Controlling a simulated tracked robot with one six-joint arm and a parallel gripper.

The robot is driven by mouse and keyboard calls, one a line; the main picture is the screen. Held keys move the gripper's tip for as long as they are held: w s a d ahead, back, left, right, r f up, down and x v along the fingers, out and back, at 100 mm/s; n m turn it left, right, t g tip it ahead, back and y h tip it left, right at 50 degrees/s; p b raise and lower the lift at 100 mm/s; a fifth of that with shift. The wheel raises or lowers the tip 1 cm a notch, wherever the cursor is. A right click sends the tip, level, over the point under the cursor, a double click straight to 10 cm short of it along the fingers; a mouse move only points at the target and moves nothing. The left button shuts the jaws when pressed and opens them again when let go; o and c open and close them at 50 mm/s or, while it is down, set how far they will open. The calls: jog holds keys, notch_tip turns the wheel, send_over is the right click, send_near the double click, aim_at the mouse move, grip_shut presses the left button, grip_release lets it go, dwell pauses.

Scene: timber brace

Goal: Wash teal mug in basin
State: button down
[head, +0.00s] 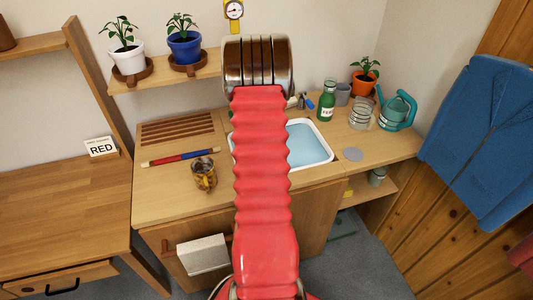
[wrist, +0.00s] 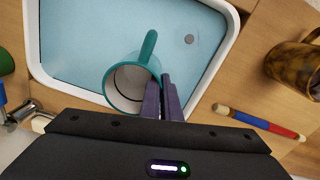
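The teal mug (wrist: 109,86) is over or in the white-rimmed basin (wrist: 236,22) in the wrist view, its open mouth facing the camera and its handle pointing up in the picture. My gripper (wrist: 160,82) has its two dark fingers close together at the mug's right rim, one on the inner side and one outside, with the wall between them. I cannot tell how deep the mug sits. In the head view the basin (head: 328,146) is partly hidden by my red arm, and the mug is hidden.
A brown mottled mug (head: 204,177) and a red-blue rod (head: 181,157) stand and lie left of the basin. A green bottle (head: 326,101), a glass jar (head: 362,114) and a teal watering can (head: 397,110) stand at the back right. A grey disc (head: 352,155) lies on the counter.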

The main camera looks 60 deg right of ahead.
jog(key=shift+r, duration=1.7)
jog(key=w+a+r+n, duration=0.1)
jog(key=w+a+r, duration=0.4)
jog(key=w+a, duration=0.6)
jog(key=w+a+r+n, duration=0.1)
jog(key=w+a+r, duration=0.3)
jog(key=w+a, duration=0.8)
jog(key=w+a+r, duration=0.2)
jog(key=a+r, duration=0.1)
jog(key=a, duration=0.7)
jog(key=w+a+r, duration=0.2)
jog(key=a+r, duration=0.1)
jog(key=a, duration=0.8)
jog(key=w+a+r+n, duration=0.1)
jog(key=w+a+r, duration=0.2)
jog(key=a, duration=0.7)
jog(key=shift+a+r, duration=0.15)
jog(key=shift+r, duration=0.25)
